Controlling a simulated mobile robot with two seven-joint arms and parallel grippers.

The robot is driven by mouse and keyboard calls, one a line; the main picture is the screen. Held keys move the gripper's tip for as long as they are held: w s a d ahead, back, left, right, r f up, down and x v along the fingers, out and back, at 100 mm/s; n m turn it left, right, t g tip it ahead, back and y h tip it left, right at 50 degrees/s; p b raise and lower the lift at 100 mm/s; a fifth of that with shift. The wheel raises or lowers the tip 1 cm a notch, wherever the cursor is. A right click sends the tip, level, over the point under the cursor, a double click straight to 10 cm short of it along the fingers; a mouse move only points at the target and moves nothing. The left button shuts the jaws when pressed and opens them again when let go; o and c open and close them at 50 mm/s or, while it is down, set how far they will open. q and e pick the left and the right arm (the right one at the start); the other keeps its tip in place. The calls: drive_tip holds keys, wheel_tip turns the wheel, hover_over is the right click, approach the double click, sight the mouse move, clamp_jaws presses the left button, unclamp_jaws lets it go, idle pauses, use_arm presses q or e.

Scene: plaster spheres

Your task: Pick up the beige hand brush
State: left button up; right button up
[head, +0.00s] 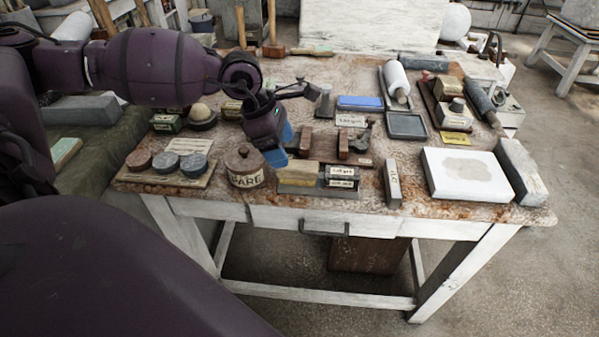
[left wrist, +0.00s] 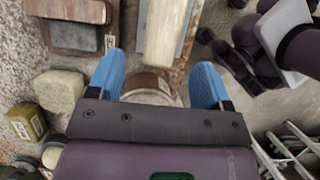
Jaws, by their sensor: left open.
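A beige block-like piece, which looks like the hand brush (head: 299,171), lies on a grey slab near the table's front edge. It also shows in the left wrist view at the top middle as a pale beige bar (left wrist: 166,32). My left gripper (head: 281,147) has blue fingers and hangs just above and to the left of the brush. In the left wrist view the gripper (left wrist: 158,62) is open, with the near end of the bar between its fingertips and no clear grip on it.
A lidded brown jar (head: 245,168) stands close on the left; round discs (head: 166,161) sit on a board beyond it. Small labelled boxes (head: 342,171) and brown blocks (head: 305,140) crowd the brush. A white slab (head: 467,174) lies at right.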

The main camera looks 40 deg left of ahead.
sight(297, 165)
use_arm(q)
drive_tip(key=shift+w+d+f, duration=0.15)
drive_tip(key=shift+d+f, duration=0.1)
drive_tip(key=shift+f, duration=0.4)
drive_tip(key=x, duration=0.2)
drive_tip(key=d+b+x, duration=0.1)
drive_tip(key=x, duration=0.1)
drive_tip(key=shift+w+f, duration=0.1)
drive_tip(key=shift+w, duration=0.2)
drive_tip(key=shift+d+f, duration=0.15)
drive_tip(key=shift+f, duration=0.15)
drive_tip(key=shift+c, duration=0.7)
drive_tip(key=c, duration=0.9)
drive_tip(key=shift+r, duration=0.15)
